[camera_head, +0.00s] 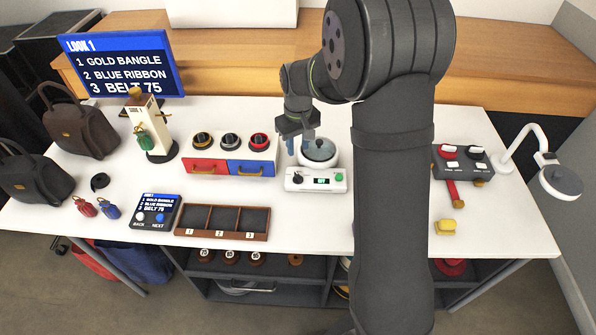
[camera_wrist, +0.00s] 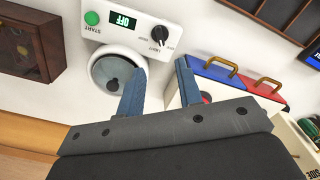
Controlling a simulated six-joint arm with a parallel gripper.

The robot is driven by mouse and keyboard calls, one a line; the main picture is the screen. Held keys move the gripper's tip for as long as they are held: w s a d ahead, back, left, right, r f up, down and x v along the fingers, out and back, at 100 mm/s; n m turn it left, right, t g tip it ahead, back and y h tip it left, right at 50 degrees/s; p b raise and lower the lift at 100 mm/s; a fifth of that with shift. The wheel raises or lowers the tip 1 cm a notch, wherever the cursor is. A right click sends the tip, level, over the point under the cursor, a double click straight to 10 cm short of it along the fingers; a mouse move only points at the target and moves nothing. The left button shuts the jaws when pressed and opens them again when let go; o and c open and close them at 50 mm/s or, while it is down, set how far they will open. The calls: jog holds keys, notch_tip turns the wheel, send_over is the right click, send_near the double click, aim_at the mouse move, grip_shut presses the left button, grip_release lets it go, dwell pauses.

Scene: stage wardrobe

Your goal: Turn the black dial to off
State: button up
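The black dial (camera_wrist: 160,34) sits on the front panel of a white machine (camera_wrist: 150,14), beside a small display (camera_wrist: 123,20) and a green start button (camera_wrist: 91,17). The display reads OFF, upside down in the wrist view. Lettering lies around the dial; its pointer's exact setting is hard to read. In the head view the dial (camera_head: 297,178) is at the panel's left end. My gripper (camera_wrist: 161,62) is open and empty, its blue fingers apart and pointing toward the dial without visible contact. In the head view my gripper (camera_head: 299,145) is above and behind the panel.
A round glass-lidded part (camera_head: 319,150) of the machine stands right beside my fingers. A red-and-blue drawer unit (camera_head: 228,165) is to the left, and a three-slot tray (camera_head: 222,221) is in front left. A switch box (camera_head: 463,163) stands right of my arm.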

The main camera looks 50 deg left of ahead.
aim_at(298, 175)
notch_tip(298, 175, down, 12)
jog(key=shift+r, duration=0.15)
jog(key=shift+c, duration=0.2)
grip_shut()
